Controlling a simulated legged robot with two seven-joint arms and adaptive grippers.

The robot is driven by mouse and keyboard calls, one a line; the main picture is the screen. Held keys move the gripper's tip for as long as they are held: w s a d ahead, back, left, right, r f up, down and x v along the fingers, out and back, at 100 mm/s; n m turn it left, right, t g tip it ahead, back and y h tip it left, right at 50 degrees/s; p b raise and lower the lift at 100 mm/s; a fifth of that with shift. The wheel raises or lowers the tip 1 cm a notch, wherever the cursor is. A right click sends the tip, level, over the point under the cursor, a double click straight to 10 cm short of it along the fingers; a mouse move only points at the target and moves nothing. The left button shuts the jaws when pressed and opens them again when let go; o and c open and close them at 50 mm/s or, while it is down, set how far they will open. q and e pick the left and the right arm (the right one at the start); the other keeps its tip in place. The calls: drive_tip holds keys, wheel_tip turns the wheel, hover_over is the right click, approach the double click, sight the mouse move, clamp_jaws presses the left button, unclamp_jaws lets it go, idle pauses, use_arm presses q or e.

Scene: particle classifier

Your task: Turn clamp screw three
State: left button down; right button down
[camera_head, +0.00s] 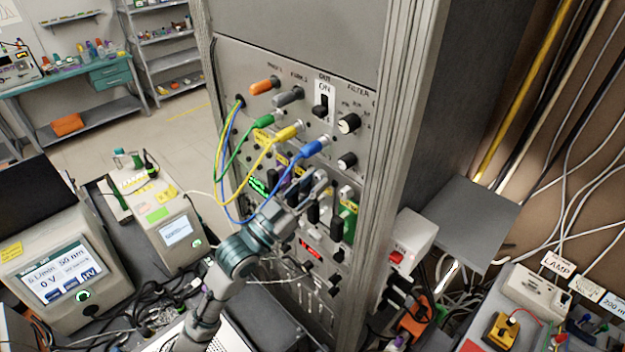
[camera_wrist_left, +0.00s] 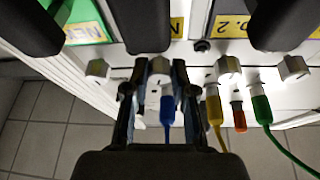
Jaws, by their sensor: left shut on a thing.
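My left gripper (camera_head: 312,186) reaches up to the front of the rack in the head view, among the dark handles below the plugged cables. In the left wrist view its two dark fingers (camera_wrist_left: 155,85) are shut around a small light-grey metal screw head (camera_wrist_left: 158,67) on the panel edge. Similar screw heads stand to its left (camera_wrist_left: 97,70) and right (camera_wrist_left: 228,68), with another farther right (camera_wrist_left: 293,68). I cannot read which one is number three. The gripper hides the held screw in the head view. My right gripper is not in view.
Blue (camera_head: 312,148), yellow (camera_head: 287,132) and green (camera_head: 265,121) cable plugs sit close above the gripper, their cables looping left. Black handles (camera_wrist_left: 148,25) stand close to the fingers. A grey shelf (camera_head: 468,225) juts out at right. Instruments (camera_head: 65,270) stand at lower left.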

use_arm(q)
drive_tip(key=shift+w+f, duration=0.1)
drive_tip(key=shift+f, duration=0.25)
drive_tip(key=c, duration=1.2)
unclamp_jaws()
drive_tip(key=shift+o, duration=1.2)
drive_tip(key=shift+r, duration=0.15)
drive_tip(key=v, duration=1.2)
drive_tip(key=shift+w+d, duration=0.1)
